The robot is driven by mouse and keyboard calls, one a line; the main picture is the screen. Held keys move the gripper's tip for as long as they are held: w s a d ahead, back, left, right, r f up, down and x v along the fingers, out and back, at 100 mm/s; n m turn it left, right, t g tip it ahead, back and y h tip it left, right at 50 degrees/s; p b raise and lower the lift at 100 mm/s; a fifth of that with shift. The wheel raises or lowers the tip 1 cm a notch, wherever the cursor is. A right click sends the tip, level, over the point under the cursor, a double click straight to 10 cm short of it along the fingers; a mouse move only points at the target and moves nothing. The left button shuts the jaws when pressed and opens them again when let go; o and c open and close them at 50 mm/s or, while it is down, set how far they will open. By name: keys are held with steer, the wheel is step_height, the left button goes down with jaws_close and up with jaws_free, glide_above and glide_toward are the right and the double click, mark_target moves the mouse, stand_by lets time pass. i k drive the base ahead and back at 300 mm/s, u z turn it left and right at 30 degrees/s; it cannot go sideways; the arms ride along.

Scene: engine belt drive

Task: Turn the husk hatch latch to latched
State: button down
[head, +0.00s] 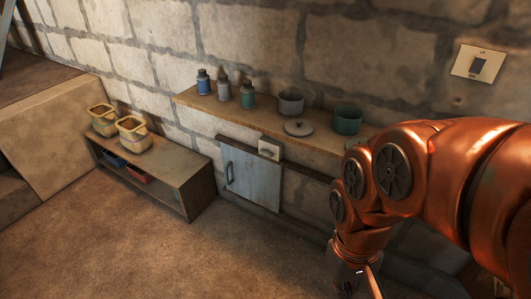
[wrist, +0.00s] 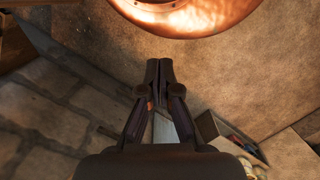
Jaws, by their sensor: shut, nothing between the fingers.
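A grey-blue hatch door (head: 252,178) sits under the wall shelf and looks closed, with a curved handle (head: 229,174) on its left side. A small pale block (head: 269,149) at its upper right corner may be the latch; its setting is too small to read. My gripper (wrist: 160,62) is shut and empty in the wrist view, with its fingertips together. In the head view my arm hangs at the right, apart from the hatch, and the fingertips are not clear. A pale strip, perhaps the hatch door (wrist: 165,128), shows behind the fingers in the wrist view.
The wall shelf (head: 222,108) above the hatch holds bottles, a grey pot (head: 291,101), a lid (head: 299,128) and a green pot (head: 347,119). A low cabinet (head: 182,168) with two bins stands at left. A switch (head: 478,65) is upper right. The floor in front is clear.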

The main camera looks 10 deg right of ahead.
mark_target(267, 153)
steer(key=z, duration=0.4)
steer(key=k, duration=0.5)
steer(key=u, duration=0.4)
steer(key=i, duration=0.8)
steer(key=u, duration=1.15)
steer(key=i, duration=0.25)
steer(key=u, duration=0.4)
